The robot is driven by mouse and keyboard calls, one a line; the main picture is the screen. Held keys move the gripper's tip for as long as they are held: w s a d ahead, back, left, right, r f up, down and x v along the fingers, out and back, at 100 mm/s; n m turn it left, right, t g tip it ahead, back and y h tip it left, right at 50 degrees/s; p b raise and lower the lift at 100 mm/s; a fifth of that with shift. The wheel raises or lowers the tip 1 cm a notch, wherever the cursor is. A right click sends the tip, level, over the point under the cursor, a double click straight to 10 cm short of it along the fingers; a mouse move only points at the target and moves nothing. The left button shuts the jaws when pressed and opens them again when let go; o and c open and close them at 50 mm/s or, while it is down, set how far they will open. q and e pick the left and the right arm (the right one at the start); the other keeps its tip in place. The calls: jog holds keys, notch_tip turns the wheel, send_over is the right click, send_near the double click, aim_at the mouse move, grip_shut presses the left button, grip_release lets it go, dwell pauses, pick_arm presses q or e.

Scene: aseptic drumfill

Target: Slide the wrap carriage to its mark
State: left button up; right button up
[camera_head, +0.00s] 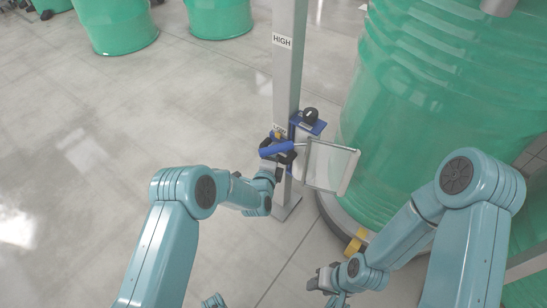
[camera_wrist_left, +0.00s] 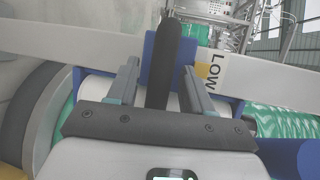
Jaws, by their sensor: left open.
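The wrap carriage (camera_head: 312,127) is a blue and grey block with a black knob, low on a grey upright mast (camera_head: 287,75). A blue cylinder (camera_head: 276,148) and a clear framed panel (camera_head: 330,167) are beside it. My left gripper (camera_head: 281,160) is at the carriage. In the left wrist view, my left gripper's open fingers (camera_wrist_left: 160,82) stand either side of a black upright handle (camera_wrist_left: 171,62), in front of a blue block. The handle is between them; I cannot tell whether they touch it. My right gripper (camera_head: 326,279) is away at lower right; its jaw opening is unclear.
The mast has a HIGH label (camera_head: 282,41) up top and a LOW label (camera_wrist_left: 206,72) near the carriage. A large green drum (camera_head: 440,110) stands close on the right. More green drums (camera_head: 115,22) stand at the back. The floor left of the mast is clear.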

pick_arm(q)
jog(key=shift+w, duration=0.1)
grip_shut()
jog(key=shift+w+r+p, duration=0.1)
jog(key=shift+r+p, duration=7.35)
jog(key=shift+r, duration=8)
grip_release()
jog(key=shift+f, duration=0.2)
jog(key=v, duration=1.6)
jog(key=shift+s+p, duration=0.2)
jog(key=shift+p, duration=0.15)
